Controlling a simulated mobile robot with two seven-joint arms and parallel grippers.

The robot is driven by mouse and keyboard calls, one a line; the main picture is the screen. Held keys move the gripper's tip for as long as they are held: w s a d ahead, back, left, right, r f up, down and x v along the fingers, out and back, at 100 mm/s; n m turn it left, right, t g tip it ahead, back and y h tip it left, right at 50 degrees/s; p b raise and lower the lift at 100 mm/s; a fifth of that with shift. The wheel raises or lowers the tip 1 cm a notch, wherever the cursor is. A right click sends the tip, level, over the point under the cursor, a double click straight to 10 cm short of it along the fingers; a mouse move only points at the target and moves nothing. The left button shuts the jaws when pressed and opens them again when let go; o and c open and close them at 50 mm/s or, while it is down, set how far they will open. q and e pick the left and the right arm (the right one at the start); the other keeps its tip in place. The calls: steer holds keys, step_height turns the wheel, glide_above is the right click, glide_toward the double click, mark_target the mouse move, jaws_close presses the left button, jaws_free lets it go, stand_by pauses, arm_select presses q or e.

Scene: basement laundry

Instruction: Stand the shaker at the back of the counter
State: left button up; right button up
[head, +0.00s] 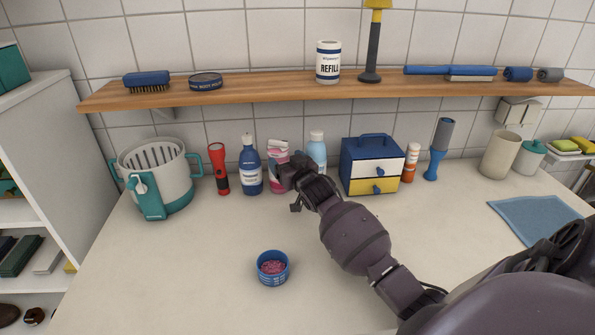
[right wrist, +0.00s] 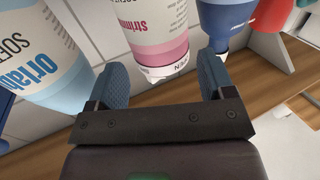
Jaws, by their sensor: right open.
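A pink and white container (head: 279,151), which I take to be the shaker, stands upright at the back of the counter (head: 200,250). It is between a dark blue bottle and a light blue bottle, and my right gripper (head: 288,178) partly covers it. In the right wrist view the container (right wrist: 150,30) appears inverted, with its end between the two spread fingers of my right gripper (right wrist: 163,80). The fingers are open, with a gap visible on each side of it. My left gripper is not in view.
The dark blue bottle (head: 250,170) and light blue bottle (head: 317,150) stand close on either side. A red flashlight (head: 218,168) and drawer box (head: 371,165) are farther out. A blue tub (head: 272,268) sits in front. A wooden shelf (head: 260,88) runs above. The front left counter is clear.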

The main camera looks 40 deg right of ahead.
steer(key=s+a, duration=0.1)
steer(key=s, duration=0.5)
steer(key=shift+s, duration=0.35)
steer(key=shift+s, duration=0.1)
